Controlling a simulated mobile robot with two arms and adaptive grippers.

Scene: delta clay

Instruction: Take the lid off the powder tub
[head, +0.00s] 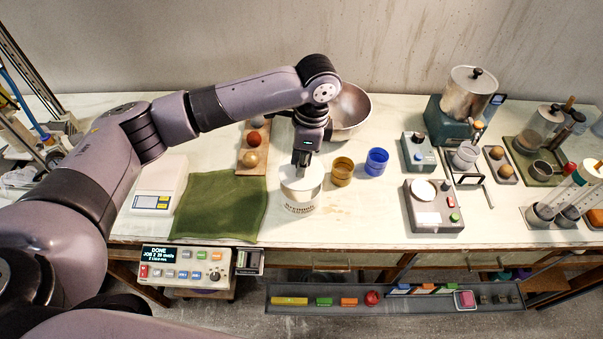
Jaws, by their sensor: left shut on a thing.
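The powder tub (301,205) is a white cylinder with dark lettering, upright near the front edge of the bench. Its pale lid (290,183) is at the tub's top; I cannot tell whether any gap lies between lid and tub. My left gripper (301,163) points straight down over the middle of the lid and is shut on it, hiding the part it grips. My right gripper is not in view.
An amber cup (342,171) and a blue cup (377,162) stand just right of the tub. A metal bowl (352,108) is behind. A green cloth (218,208) lies to the left, beside a wooden board with balls (252,178). Instruments crowd the right side.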

